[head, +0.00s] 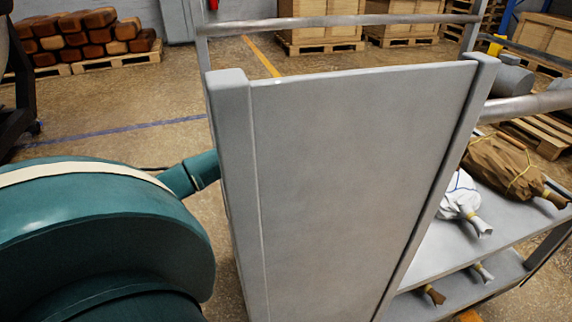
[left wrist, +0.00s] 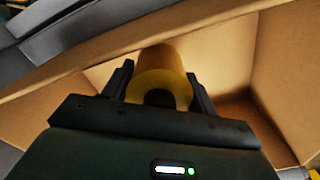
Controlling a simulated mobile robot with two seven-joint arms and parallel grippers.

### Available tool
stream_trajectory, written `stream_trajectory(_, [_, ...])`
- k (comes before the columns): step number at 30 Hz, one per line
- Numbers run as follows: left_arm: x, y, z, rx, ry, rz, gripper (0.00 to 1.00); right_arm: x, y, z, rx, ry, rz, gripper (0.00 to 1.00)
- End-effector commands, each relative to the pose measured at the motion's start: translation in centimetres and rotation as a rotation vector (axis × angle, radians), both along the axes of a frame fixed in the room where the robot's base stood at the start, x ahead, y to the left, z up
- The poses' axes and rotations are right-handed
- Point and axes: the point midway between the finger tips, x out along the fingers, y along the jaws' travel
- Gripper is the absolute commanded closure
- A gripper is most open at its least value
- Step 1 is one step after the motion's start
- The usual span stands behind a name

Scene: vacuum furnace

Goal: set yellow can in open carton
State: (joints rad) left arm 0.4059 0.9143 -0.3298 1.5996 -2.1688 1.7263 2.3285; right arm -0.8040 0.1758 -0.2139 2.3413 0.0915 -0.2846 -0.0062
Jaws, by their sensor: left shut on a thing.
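In the left wrist view, my left gripper (left wrist: 160,88) is shut on the yellow can (left wrist: 160,62), with one dark finger on each side of it. The can is at the inside of the open carton (left wrist: 268,22), whose tan walls surround it. A carton edge crosses the view at the upper left. I cannot tell whether the can touches the carton floor; its lower end is hidden by the gripper. In the head view, neither gripper, the can nor the carton shows.
In the head view, a tall grey panel (head: 350,170) fills the middle. A shelf cart (head: 500,235) with a brown sack (head: 505,170) and a white bag (head: 459,196) stands at right. Pallets stand at the back.

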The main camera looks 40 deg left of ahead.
Motion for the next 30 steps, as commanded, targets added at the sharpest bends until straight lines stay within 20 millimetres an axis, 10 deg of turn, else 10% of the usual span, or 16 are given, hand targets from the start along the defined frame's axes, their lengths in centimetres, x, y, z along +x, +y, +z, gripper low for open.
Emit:
stream_trajectory(11, [0.0, 0.0, -5.0, -0.001, -0.001, 0.0, 0.75, -0.2, -0.2, 0.0, -0.002, -0.022, -0.005, 0.64])
stream_trajectory(23, [0.0, 0.0, -5.6, 0.0, -0.002, 0.0, 0.75, -0.2, -0.3, 0.0, -0.003, -0.024, -0.006, 0.64])
stream_trajectory(24, [0.0, 0.0, -5.6, 0.001, -0.001, 0.0, 0.39, -0.2, -0.3, 0.1, -0.003, -0.024, -0.006, 0.64])
stream_trajectory(30, [0.0, 0.0, -5.6, 0.001, -0.001, -0.001, 0.23, -0.2, -0.3, 0.2, -0.002, -0.028, -0.006, 0.64])
